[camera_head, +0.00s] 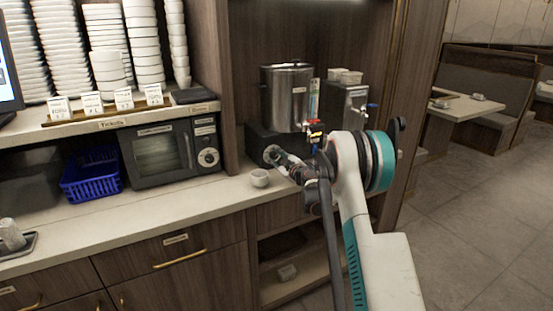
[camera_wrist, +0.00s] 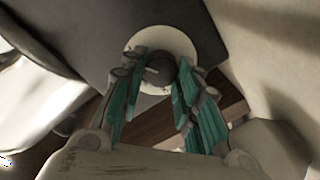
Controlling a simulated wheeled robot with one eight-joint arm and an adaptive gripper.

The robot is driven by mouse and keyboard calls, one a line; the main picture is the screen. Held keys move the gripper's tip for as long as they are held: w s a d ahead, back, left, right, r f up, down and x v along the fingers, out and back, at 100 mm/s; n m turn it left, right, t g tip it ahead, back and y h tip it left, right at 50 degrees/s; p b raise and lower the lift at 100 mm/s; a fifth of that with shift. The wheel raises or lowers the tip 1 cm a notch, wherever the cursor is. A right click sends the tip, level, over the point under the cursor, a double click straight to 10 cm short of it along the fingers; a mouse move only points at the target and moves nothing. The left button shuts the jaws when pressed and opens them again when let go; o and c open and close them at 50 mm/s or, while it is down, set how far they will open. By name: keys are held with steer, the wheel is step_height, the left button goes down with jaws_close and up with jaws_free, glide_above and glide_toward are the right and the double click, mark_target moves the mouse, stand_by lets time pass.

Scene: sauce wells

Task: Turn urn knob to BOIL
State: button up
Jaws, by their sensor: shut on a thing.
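The urn (camera_head: 286,98) is a steel cylinder on a black base (camera_head: 256,142) at the back of the counter. Its knob sits on the front of that base; in the wrist view the dark round knob (camera_wrist: 161,72) has a pale mark and stands in the middle of a cream dial plate (camera_wrist: 178,40). My gripper (camera_head: 275,158) reaches the base front. In the wrist view its teal-padded fingers (camera_wrist: 158,88) are on either side of the knob, shut on it. The dial's lettering, including BOIL, cannot be read, and the fingers hide part of the plate.
A small white cup (camera_head: 260,178) stands on the counter just left of my gripper. A microwave (camera_head: 170,152) and a blue basket (camera_head: 91,178) are further left. A second steel dispenser (camera_head: 343,108) stands right of the urn. Open counter lies in front of the microwave.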

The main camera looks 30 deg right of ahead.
steer(key=o, duration=1.1)
steer(key=shift+c, duration=0.2)
steer(key=s, duration=1.2)
steer(key=shift+d+r, duration=0.2)
steer(key=shift+d, duration=0.2)
